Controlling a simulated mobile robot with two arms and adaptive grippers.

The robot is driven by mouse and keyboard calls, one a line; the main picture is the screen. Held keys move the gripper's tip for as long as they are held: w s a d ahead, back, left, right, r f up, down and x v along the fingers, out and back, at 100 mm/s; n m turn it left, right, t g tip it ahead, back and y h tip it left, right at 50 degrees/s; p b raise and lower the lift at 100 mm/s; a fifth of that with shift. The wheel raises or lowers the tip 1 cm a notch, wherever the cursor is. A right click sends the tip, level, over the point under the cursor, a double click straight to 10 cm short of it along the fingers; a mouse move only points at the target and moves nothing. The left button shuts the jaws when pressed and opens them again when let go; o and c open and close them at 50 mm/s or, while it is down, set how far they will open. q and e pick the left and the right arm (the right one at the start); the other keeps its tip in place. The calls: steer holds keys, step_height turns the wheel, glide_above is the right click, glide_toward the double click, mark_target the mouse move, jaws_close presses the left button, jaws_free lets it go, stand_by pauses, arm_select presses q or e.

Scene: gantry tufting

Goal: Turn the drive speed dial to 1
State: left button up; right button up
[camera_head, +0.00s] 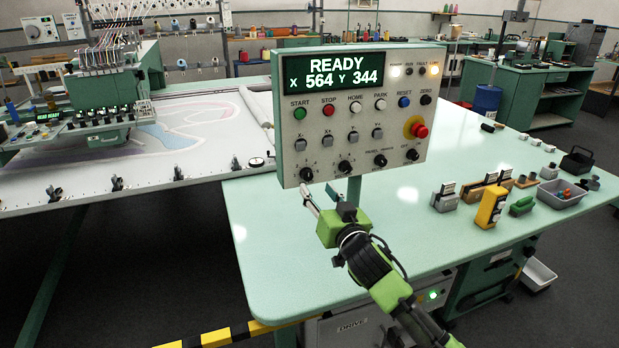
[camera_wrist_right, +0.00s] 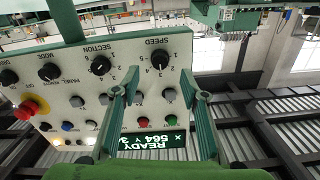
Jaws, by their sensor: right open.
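The drive speed dial (camera_head: 306,173) is a black knob at the lower left of the grey control panel (camera_head: 365,143). In the right wrist view, which is upside down, the dial (camera_wrist_right: 159,59) sits under the label SPEED with numbers around it; I cannot read its pointer setting for certain. My right gripper (camera_head: 318,192) is just below and in front of the dial. In the wrist view its two fingers (camera_wrist_right: 160,85) are open and empty, with the dial lying between their tips in the picture. Contact with the dial is not seen. My left gripper is not in view.
The section dial (camera_head: 345,167) is close to the right of the speed dial. A red emergency button (camera_head: 420,131) is at the panel's right. The display (camera_head: 333,72) reads READY, X 564 Y 344. The green table (camera_head: 370,240) is clear below; a yellow object (camera_head: 491,207) stands right.

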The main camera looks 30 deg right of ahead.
mark_target(309, 178)
steer(key=x, duration=0.7)
steer(key=shift+p, duration=0.4)
steer(key=shift+s, duration=0.1)
steer(key=c, duration=1.1)
